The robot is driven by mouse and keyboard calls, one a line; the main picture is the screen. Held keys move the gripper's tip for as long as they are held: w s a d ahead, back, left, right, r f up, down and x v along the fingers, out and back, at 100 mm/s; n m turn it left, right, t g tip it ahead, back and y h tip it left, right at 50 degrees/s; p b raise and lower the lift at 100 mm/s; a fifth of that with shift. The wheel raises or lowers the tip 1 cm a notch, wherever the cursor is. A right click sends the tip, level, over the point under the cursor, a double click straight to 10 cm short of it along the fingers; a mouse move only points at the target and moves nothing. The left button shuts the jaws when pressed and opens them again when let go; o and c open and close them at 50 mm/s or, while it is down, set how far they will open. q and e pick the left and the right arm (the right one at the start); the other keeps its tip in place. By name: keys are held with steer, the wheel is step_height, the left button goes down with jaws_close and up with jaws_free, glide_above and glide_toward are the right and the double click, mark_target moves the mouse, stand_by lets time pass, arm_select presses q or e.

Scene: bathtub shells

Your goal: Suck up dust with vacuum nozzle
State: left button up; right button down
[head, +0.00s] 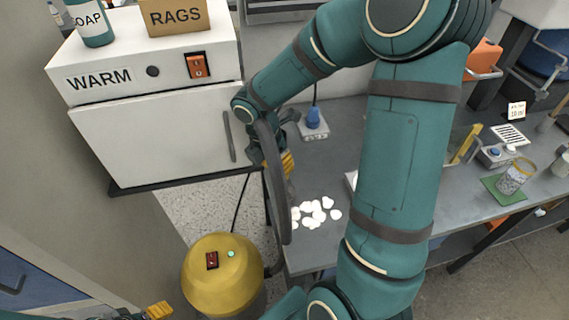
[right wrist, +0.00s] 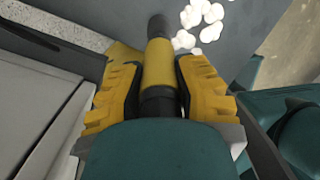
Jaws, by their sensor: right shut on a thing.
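White lumps of dust (head: 313,213) lie in a loose cluster on the grey bench; some also show in the right wrist view (right wrist: 205,22). My right gripper (head: 284,163) is shut on the vacuum nozzle (right wrist: 158,68), a black tube with a yellow band between the yellow finger pads. The nozzle's black tip points towards the lumps, just left of them in the right wrist view. A dark hose (head: 277,190) runs down from the gripper towards the yellow vacuum body (head: 222,280), which has a red switch and a lit green lamp. My left gripper (head: 157,311) shows only partly at the bottom edge.
The grey bench (head: 345,122) carries a blue-knobbed device (head: 313,122) behind the lumps and a glass jar (head: 515,177) on a green mat at right. A white cabinet marked WARM (head: 150,120) stands left, bearing a RAGS box (head: 174,17) and a soap bottle (head: 90,22).

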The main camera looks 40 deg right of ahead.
steer(key=shift+s+a+b, duration=1)
steer(key=shift+s+a, duration=0.5)
steer(key=shift+a, duration=0.45)
steer(key=shift+s+d, duration=3.3)
steer(key=shift+d, duration=2.65)
steer(key=shift+s+a, duration=1.15)
steer(key=shift+s, duration=0.85)
steer(key=shift+w+a, duration=3.3)
steer(key=shift+a, duration=2.5)
steer(key=d+p+v, duration=0.1)
steer(key=p+v, duration=0.5)
steer(key=p, duration=0.1)
steer(key=shift+s+r, duration=0.35)
steer(key=shift+r, duration=0.25)
